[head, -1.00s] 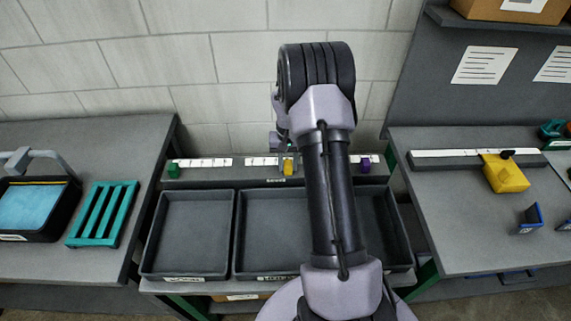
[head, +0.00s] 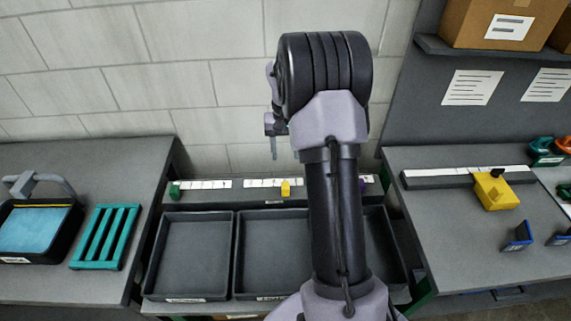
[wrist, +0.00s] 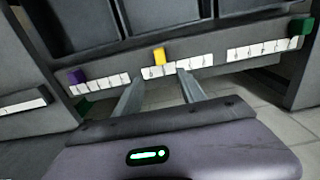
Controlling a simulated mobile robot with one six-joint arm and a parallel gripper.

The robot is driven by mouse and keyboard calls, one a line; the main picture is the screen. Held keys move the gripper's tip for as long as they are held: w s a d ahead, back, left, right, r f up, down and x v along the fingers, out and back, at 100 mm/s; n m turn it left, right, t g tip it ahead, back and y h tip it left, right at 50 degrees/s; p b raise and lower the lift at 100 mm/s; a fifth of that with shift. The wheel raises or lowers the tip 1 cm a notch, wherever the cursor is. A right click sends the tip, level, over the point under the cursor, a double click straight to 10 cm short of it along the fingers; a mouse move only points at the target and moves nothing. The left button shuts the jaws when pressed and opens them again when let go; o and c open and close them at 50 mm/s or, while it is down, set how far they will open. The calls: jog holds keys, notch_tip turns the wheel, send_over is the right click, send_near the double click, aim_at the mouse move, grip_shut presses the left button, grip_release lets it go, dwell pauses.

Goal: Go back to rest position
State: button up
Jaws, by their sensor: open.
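My gripper (head: 284,152) is in the air above and behind the rail, left of my arm's upper end. In the wrist view its two fingers (wrist: 158,82) are apart with nothing between them. A yellow block (head: 286,188) sits on the middle white scale strip, near its right end in the head view. In the wrist view the yellow block (wrist: 159,57) shows beyond the fingertips, apart from them.
A green block (head: 175,190) is at the left scale. A purple block (wrist: 77,76) is at another scale, mostly hidden by my arm in the head view. Grey trays (head: 236,235) stand in front. Side benches hold a teal rack (head: 105,237) and a yellow slider (head: 495,190).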

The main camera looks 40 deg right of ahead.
jog(key=shift+r, duration=0.7)
jog(key=s+a+r+n+t+b, duration=0.1)
jog(key=s+a+r+t+b, duration=0.25)
jog(key=a, duration=0.65)
jog(key=s+a+r+n+b, duration=0.1)
jog(key=s+a+r+b, duration=0.25)
jog(key=a+r, duration=0.45)
jog(key=s+a+f+n+t+y+b, duration=0.1)
jog(key=s+a+f, duration=0.4)
jog(key=s+a, duration=0.8)
jog(key=shift+s+t+y+b, duration=0.5)
jog(key=shift+s+t+b, duration=0.15)
jog(key=shift+s+b, duration=0.35)
jog(key=shift+a+f, duration=0.1)
